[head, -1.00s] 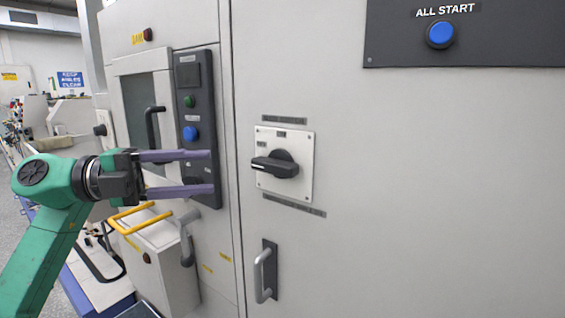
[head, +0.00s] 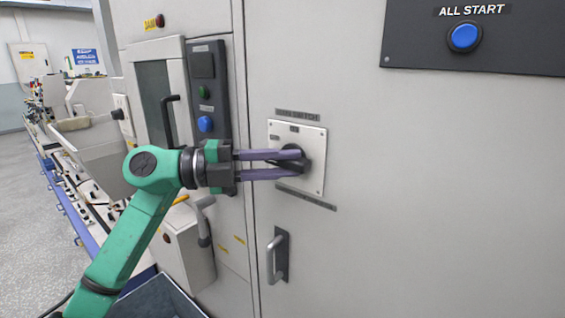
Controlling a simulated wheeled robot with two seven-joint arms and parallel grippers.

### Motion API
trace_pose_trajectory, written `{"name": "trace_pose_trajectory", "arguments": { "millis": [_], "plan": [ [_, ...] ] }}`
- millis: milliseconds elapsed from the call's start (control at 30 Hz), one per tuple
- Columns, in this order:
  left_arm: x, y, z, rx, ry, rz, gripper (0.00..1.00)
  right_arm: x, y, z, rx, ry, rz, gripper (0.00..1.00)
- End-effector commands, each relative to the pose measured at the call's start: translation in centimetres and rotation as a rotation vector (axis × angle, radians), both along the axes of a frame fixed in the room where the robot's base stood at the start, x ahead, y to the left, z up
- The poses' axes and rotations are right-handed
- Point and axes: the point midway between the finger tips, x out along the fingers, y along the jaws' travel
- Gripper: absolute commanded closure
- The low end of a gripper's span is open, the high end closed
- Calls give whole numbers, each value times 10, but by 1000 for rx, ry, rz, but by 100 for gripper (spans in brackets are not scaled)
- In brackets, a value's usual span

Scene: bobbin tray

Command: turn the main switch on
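The main switch (head: 305,165) is a black rotary knob on a square white plate (head: 315,140), fixed to the pale grey cabinet door. Its handle lies about level, as far as it shows; much of it is hidden by my fingers. My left gripper (head: 298,164) comes in from the left, with one purple finger above the handle and one below. My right gripper is not in view.
A black panel with a blue ALL START button (head: 464,38) is at the upper right. A dark control strip with a blue button (head: 205,124) is left of the switch. A grey door handle (head: 272,258) sticks out below the switch.

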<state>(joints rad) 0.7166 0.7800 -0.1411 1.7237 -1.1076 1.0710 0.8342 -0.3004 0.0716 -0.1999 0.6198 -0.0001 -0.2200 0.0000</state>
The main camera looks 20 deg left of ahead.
Motion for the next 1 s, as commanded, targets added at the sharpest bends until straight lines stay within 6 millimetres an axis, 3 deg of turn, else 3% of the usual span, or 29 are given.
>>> {"name": "trace_pose_trajectory", "arguments": {
  "millis": [467, 1000],
  "plan": [
    [0, 1, 4, 95, -35, -1, 100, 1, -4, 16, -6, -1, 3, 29],
    [0, 1, 8, 524, -204, -1, 100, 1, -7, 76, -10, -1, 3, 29]
  ]
}}
